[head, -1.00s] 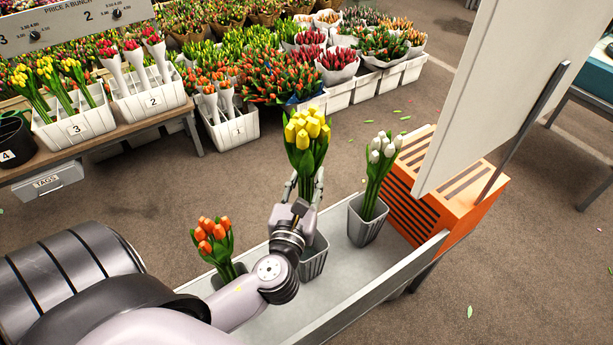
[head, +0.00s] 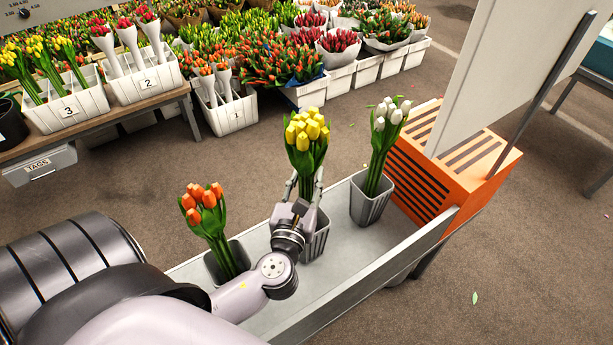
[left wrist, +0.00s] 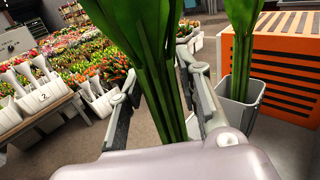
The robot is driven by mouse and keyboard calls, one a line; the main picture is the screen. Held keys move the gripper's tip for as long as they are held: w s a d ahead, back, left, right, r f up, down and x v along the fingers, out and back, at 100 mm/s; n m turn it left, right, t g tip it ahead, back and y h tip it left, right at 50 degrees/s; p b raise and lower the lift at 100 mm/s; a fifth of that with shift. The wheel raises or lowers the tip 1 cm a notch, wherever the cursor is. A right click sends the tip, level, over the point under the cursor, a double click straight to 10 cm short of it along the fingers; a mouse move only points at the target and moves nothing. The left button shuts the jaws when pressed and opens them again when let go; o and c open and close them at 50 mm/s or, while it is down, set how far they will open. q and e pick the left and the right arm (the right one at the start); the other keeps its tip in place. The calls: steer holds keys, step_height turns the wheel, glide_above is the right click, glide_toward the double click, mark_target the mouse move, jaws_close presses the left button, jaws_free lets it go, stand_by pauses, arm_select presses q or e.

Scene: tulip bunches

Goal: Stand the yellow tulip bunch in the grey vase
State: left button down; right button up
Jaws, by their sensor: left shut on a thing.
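The yellow tulip bunch (head: 305,137) is upright in my left gripper (head: 305,183), which is shut around its green stems. In the left wrist view the stems (left wrist: 160,65) run down between the two fingers. The middle grey vase (head: 319,237) stands in the trough directly below and behind the gripper. The gripper and wrist cover the lower stems and part of the vase rim, so I cannot tell how far the stems reach inside. My right gripper is not in view.
In the trough (head: 350,277), a grey vase with orange tulips (head: 205,212) stands left and one with white tulips (head: 381,150) right. An orange slatted crate (head: 470,160) and a pale board (head: 500,80) are beyond. Flower bins (head: 232,113) stand behind on the floor.

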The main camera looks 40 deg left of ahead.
mark_target(306, 196)
arm_select(q)
steer(key=shift+f+b, duration=1.4)
steer(key=shift+f, duration=0.95)
steer(key=shift+f+b, duration=0.4)
steer(key=c, duration=1.1)
jaws_free()
steer(key=shift+o, duration=0.5)
steer(key=o, duration=0.6)
steer(key=shift+c, duration=0.2)
